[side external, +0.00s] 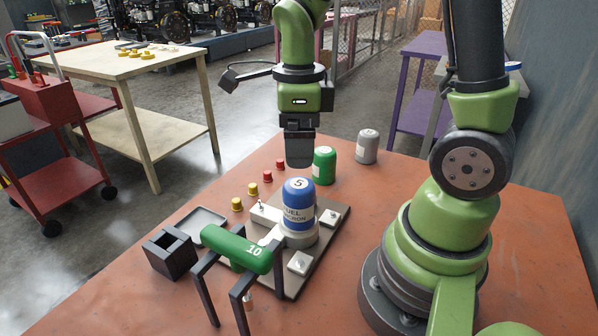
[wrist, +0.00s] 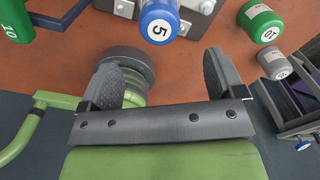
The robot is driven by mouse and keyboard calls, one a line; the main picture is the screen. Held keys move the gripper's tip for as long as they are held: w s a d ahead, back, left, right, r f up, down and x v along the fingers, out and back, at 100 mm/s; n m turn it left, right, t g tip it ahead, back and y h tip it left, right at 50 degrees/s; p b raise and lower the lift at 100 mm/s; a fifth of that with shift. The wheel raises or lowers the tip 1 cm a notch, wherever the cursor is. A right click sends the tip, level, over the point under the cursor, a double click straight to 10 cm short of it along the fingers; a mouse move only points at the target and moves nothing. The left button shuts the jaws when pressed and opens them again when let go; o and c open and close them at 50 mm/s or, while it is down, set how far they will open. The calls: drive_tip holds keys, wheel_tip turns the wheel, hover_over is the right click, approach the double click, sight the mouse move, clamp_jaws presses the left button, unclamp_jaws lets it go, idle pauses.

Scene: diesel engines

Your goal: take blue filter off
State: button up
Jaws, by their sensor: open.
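The blue filter (side external: 298,206), marked 5 on its top, stands upright on a light round mount on the grey base plate (side external: 333,217). It also shows in the wrist view at the top middle (wrist: 160,22), beyond my fingertips. My gripper (side external: 299,160) points down, above and apparently behind the filter, apart from it. In the wrist view my gripper (wrist: 166,70) has its two fingers spread wide, with nothing but orange table between them. The filter's lower part is out of the wrist view.
A green canister (side external: 238,248) marked 10 lies on a dark stand in front of the filter. A green canister (side external: 324,165) and a grey one (side external: 367,146) stand behind. Yellow and red caps (side external: 252,189), a black open box (side external: 170,253) and a shallow tray (side external: 205,219) lie left.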

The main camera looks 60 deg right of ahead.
sight(299, 185)
drive_tip(key=shift+f, duration=4.7)
drive_tip(key=c, duration=1.3)
